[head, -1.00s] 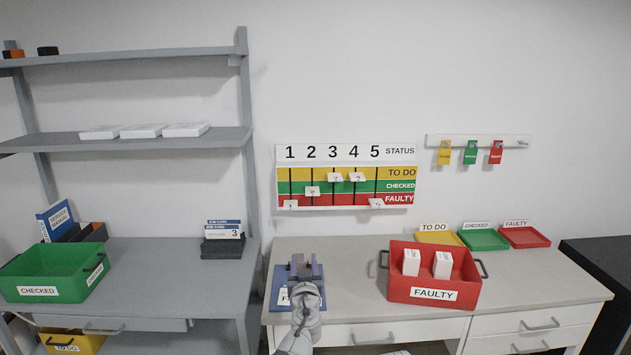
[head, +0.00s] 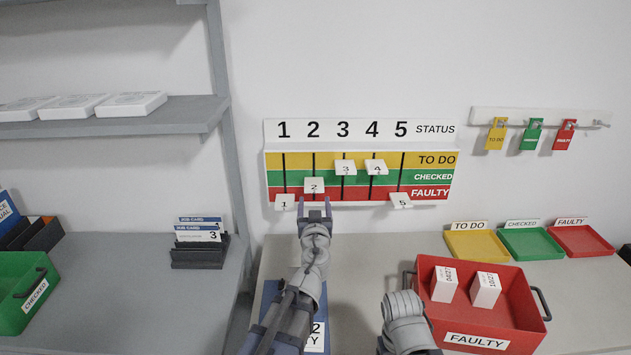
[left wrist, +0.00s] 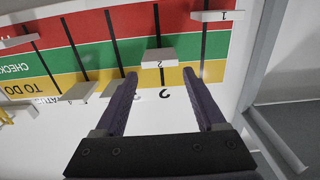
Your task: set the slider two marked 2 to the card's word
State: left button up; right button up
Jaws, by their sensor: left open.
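The slider marked 2 (head: 314,185) is a small white tab on the second slot of the status board (head: 360,203). It stands in the green CHECKED band, near the red FAULTY band; it also shows in the left wrist view (left wrist: 150,54). My left gripper (head: 315,206) is open and empty just below the slider in the head view. In the left wrist view its fingertips (left wrist: 160,75) are apart, with the slider just beyond them. A card (head: 316,336) on the desk is partly hidden by my left arm; "2" and "TY" show. My right gripper is out of view.
Slider 1 (head: 284,202) is close on the left, slider 3 (head: 346,168) on the right. A red FAULTY bin (head: 478,342) holds two white boxes. The wall above the board is clear.

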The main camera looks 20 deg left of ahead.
aim_at(314, 192)
pick_arm(q)
jog(key=shift+o, duration=1.4)
jog(key=shift+x, duration=0.75)
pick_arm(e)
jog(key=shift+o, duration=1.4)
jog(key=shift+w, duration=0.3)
pick_arm(q)
jog(key=shift+o, duration=0.5)
jog(key=x, duration=0.6)
jog(key=shift+w, duration=0.4)
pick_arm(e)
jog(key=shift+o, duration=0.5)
pick_arm(q)
jog(key=shift+s, duration=0.1)
grip_shut()
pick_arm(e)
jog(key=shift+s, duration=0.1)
